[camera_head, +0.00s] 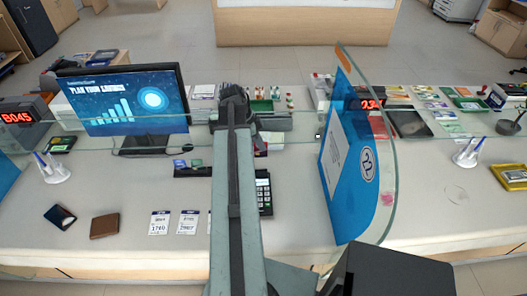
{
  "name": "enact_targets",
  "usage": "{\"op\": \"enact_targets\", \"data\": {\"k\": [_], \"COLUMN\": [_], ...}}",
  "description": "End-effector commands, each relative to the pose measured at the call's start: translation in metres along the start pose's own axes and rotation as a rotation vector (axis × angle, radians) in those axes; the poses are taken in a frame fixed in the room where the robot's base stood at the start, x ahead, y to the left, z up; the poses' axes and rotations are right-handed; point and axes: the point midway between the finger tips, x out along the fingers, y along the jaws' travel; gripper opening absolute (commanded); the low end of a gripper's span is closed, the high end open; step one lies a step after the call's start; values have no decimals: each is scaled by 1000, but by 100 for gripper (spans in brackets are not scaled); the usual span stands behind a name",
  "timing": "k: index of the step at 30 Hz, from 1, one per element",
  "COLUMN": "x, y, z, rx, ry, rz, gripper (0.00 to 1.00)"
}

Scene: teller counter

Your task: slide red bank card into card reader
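A dark card reader with a keypad (264,194) lies on the near side of the counter, just right of my arm, which hides its left part. My gripper (235,96) is over the far side of the counter, beyond the reader; its fingers are too small and dark to tell open or shut. I cannot make out the red bank card for sure. A small dark red patch (262,153) shows just right of my arm, beyond the reader. A dark holder (192,171) left of my arm bears blue and green cards.
A glass screen with a blue panel (350,160) stands right of the reader. A monitor (125,100) stands at the left.

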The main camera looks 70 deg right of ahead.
Motion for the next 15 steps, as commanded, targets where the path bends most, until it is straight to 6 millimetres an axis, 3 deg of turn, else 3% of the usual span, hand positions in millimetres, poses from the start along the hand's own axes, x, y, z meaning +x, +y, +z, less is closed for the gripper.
{"op": "enact_targets", "data": {"k": [5,11,15], "x": [1,33,27], "y": [1,1,1], "z": [10,30,30], "rx": [-14,-23,-25], "ry": [0,0,0], "rz": [-6,-9,-10], "gripper": [0,0,0]}}
